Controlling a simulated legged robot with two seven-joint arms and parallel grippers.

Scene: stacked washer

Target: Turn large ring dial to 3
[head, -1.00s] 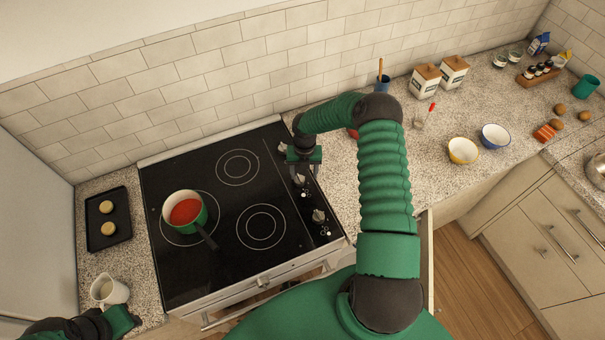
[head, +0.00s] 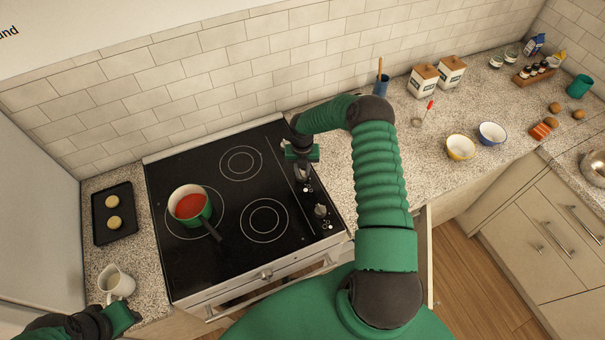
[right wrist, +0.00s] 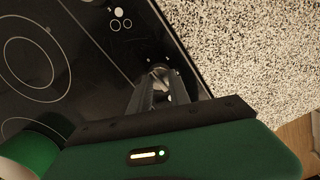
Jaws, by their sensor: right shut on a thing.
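The black cooktop (head: 180,262) has a row of silver knobs along its right side. My right gripper (head: 303,178) reaches down over this row and is shut on a knob. In the right wrist view its fingers (right wrist: 161,88) close around the silver knob (right wrist: 160,72), with small white marks around it on the black panel. The fingers hide part of the knob, and I cannot read its setting. Another knob (head: 321,211) stands free nearer the front edge. My left gripper (head: 122,318) is at the lower left by the counter; its fingers are not clear.
A green pot (head: 190,206) of red sauce stands on a left burner, handle toward the front. A black tray (head: 113,232) with two round pieces and a white jug (head: 116,282) are left of the cooktop. Bowls (head: 461,148) stand on the right counter.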

